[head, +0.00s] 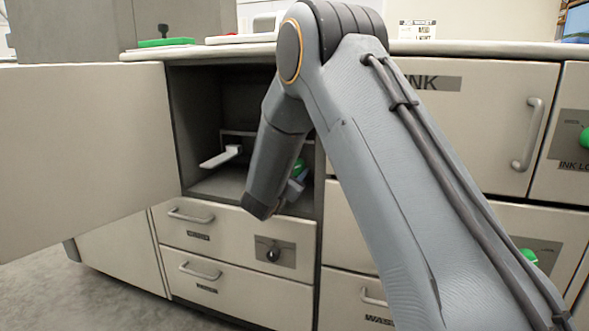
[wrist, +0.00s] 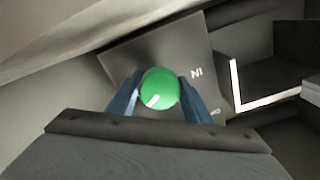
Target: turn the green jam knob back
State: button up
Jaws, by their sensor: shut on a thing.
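The green jam knob (wrist: 159,88) is round with a white pointer mark toward its lower left in the wrist view. It sits on a grey plate (wrist: 150,55) with partly hidden white lettering. My gripper (wrist: 157,92) has one blue-grey finger on each side of the knob and is shut on it. In the head view the knob (head: 298,168) shows in part inside the open cabinet compartment, at its right side. My gripper (head: 296,187) is there too, mostly hidden behind my arm.
An open door (head: 85,150) stands at the left of the compartment (head: 215,185). A white lever (head: 220,158) juts out inside it. Drawers with handles (head: 190,217) and a black knob (head: 272,254) are below. Other green knobs (head: 528,256) are on the right.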

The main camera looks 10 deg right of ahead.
jog(key=shift+p, duration=0.4)
jog(key=n+p, duration=0.3)
jog(key=shift+s+r+p, duration=0.1)
jog(key=shift+r+p, duration=0.05)
jog(key=shift+p, duration=0.25)
jog(key=n+p, duration=0.2)
jog(key=p, duration=0.1)
jog(key=shift+n, duration=0.4)
jog(key=n+p, duration=0.3)
jog(key=shift+n+p, duration=0.3)
jog(key=n+p, duration=0.2)
jog(key=n, duration=0.1)
jog(key=shift+n+p, duration=0.3)
jog(key=n+p, duration=0.2)
jog(key=n, duration=0.3)
jog(key=shift+d+p, duration=0.1)
jog(key=shift+p, duration=0.3)
jog(key=n+p, duration=0.1)
jog(key=n, duration=0.4)
jog(key=shift+n+p, duration=0.4)
